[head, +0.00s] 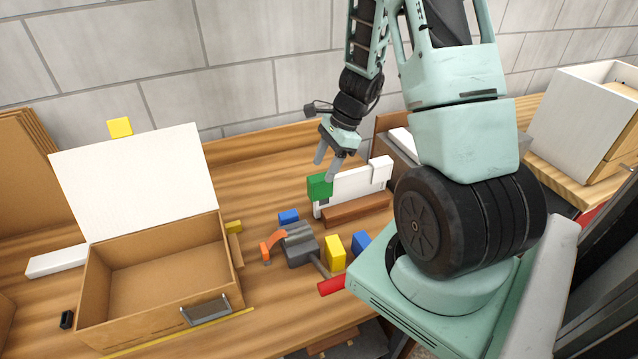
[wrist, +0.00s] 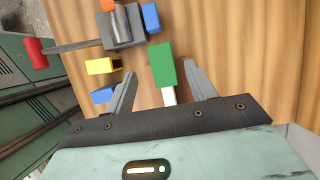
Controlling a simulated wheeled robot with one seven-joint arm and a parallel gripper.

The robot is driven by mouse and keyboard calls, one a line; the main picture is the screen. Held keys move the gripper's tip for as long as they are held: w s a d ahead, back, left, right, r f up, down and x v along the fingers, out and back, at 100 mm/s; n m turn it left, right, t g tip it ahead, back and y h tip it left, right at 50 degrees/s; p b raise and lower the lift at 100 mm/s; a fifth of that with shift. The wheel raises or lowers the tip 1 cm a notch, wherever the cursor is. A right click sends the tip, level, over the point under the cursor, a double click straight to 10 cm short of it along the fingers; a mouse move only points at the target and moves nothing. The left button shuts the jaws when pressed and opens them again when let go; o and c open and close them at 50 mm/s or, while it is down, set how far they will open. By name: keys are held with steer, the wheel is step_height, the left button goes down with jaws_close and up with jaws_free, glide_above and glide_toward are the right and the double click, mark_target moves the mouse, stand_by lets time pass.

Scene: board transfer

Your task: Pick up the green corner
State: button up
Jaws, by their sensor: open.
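The green corner (head: 319,186) sits at the left end of a white board (head: 352,187) that stands upright on the wooden workbench. My gripper (head: 328,170) is open and empty, just above the green corner in the head view. In the wrist view the green corner (wrist: 162,66) lies ahead of my open gripper (wrist: 160,82), with its near end close to the space between the fingers. A bit of the white board (wrist: 169,96) shows between the fingers. I cannot tell whether either finger touches the corner.
A white corner (head: 381,168) is on the board's right end. An open box (head: 160,310) stands at left.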

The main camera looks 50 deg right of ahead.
mark_target(320, 177)
steer(key=shift+d+p+x, duration=0.15)
steer(key=shift+p+x, duration=0.25)
steer(key=shift+x, duration=1.4)
steer(key=shift+d+p+x, duration=0.15)
steer(key=shift+p+x, duration=0.2)
steer(key=shift+x, duration=1.45)
steer(key=shift+f, duration=0.1)
steer(key=shift+c, duration=0.2)
steer(key=c, duration=1)
steer(key=shift+c, duration=0.2)
step_height(320, 177, up, 10)
steer(key=shift+f+b, duration=0.2)
steer(key=shift+b, duration=0.25)
steer(key=shift+s+d+f+b, duration=0.1)
steer(key=shift+f+b, duration=0.6)
steer(key=shift+f, duration=0.05)
steer(key=shift+s+d+f+b, duration=0.1)
steer(key=shift+d+f+b, duration=0.05)
steer(key=shift+f+b, duration=0.6)
